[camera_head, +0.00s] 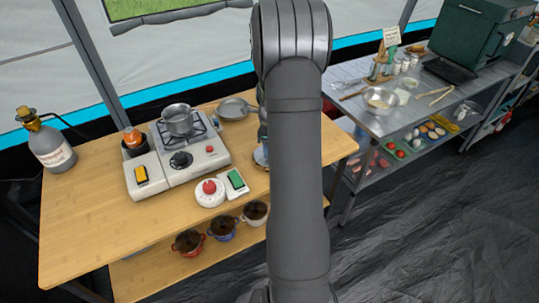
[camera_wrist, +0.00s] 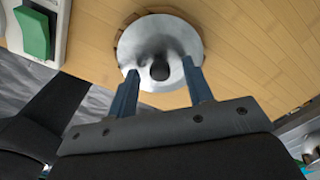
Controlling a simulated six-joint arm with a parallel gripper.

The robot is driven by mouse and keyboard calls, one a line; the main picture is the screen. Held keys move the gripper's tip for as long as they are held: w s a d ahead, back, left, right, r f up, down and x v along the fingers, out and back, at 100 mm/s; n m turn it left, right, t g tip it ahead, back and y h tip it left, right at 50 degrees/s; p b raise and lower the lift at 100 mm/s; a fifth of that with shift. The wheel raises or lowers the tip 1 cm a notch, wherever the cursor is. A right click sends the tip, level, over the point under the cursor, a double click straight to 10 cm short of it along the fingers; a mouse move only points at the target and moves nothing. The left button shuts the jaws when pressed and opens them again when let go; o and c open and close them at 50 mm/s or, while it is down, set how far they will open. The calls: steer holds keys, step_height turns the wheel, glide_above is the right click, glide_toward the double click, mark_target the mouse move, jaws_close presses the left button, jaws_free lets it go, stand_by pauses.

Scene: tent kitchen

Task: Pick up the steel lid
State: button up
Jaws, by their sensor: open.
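The steel lid (camera_wrist: 150,40) is a round, shiny disc with a dark knob (camera_wrist: 160,71) at its centre. In the wrist view it rests on a brown wooden round piece that shows at its rim, on the wooden table (camera_wrist: 235,25). My gripper (camera_wrist: 160,67) is open, and its two blue fingers appear on either side of the knob. I cannot tell whether they touch the lid. In the head view the lid (camera_head: 260,156) shows only as a sliver near the table's right end, mostly hidden behind my arm.
A two-part stove (camera_head: 205,150) with a steel pot (camera_head: 178,120) stands left of the lid. A red-button device (camera_head: 209,191) and a green-switch device (camera_head: 236,181) sit close by. A pan (camera_head: 233,108) lies behind. A gas bottle (camera_head: 50,147) stands far left. The table's front left is clear.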

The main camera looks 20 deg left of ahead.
jaws_close()
steer(key=shift+r, duration=0.15)
